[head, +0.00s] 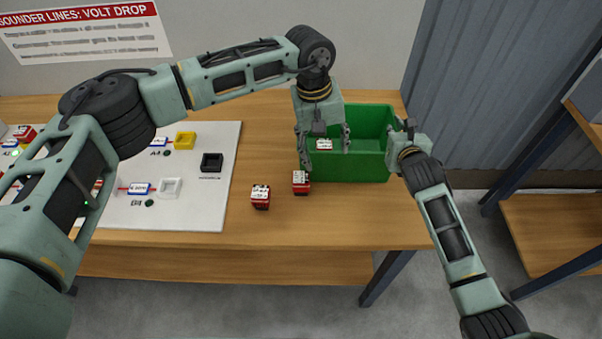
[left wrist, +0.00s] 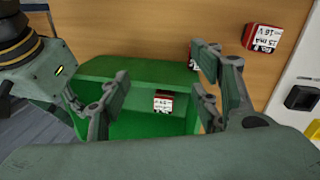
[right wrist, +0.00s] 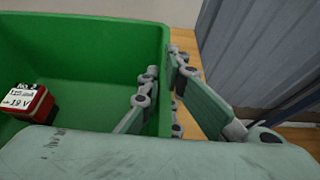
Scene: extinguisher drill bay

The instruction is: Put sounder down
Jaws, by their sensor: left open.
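A red sounder with a white label (head: 324,145) is inside the green bin (head: 362,168), seemingly on its floor. It shows in the left wrist view (left wrist: 163,102) between the spread fingers, touching neither, and in the right wrist view (right wrist: 30,101). My left gripper (head: 323,142) is open above the bin's left part. My right gripper (head: 401,140) straddles the bin's right wall, one finger inside and one outside, and looks shut on it. Two more red sounders, one (head: 261,196) and another (head: 301,182), stand on the table left of the bin.
A white board (head: 215,215) with coloured sockets lies on the wooden table (head: 330,222) at left, including a black socket (head: 211,162) and a yellow one (head: 185,140). Grey corrugated panelling (head: 500,90) stands behind at right. The table front near the bin is clear.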

